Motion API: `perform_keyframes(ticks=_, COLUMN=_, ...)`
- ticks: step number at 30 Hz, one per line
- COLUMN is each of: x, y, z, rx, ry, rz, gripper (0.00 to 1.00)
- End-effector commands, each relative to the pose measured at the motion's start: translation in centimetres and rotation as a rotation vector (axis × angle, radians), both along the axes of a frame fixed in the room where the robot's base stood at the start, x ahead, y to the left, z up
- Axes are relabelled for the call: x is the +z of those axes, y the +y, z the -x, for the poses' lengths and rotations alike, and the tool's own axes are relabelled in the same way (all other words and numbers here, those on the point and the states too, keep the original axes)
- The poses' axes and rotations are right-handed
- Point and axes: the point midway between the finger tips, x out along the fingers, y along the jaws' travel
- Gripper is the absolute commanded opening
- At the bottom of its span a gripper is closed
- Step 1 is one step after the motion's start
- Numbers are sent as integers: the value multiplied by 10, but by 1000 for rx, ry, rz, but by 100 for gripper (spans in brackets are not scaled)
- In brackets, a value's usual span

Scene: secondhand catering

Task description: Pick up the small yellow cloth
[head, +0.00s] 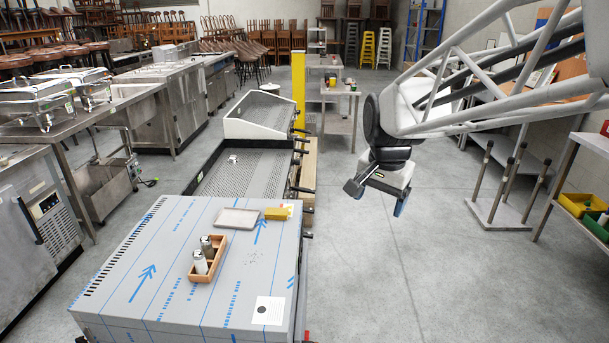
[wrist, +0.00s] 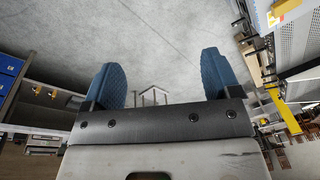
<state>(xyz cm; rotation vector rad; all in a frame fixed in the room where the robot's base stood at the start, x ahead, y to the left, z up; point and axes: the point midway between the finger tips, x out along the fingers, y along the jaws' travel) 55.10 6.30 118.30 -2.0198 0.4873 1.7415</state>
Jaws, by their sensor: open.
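The small yellow cloth (head: 277,213) lies on the far right part of a large steel box top (head: 180,275) in the head view. It is beside the right end of a flat grey tray (head: 238,218). My gripper (head: 378,198) hangs in the air to the right of the box, well apart from the cloth.
A wooden caddy (head: 208,260) with two shakers stands on the box, and a white card (head: 268,310) lies near its front edge. Griddle units (head: 245,172) and a yellow post (head: 298,85) stand behind.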

Motion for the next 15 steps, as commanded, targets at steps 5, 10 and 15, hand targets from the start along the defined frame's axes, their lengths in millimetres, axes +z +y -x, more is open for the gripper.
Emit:
perform_keyframes(ticks=5, x=-6, y=20, z=-45, rx=-93, ry=18, rz=-15, gripper=83)
perform_keyframes(ticks=10, x=-13, y=40, z=-86, rx=-183, ry=33, rz=-28, gripper=83)
perform_keyframes(ticks=15, x=-24, y=62, z=-126, rx=-277, ry=49, rz=-40, gripper=83)
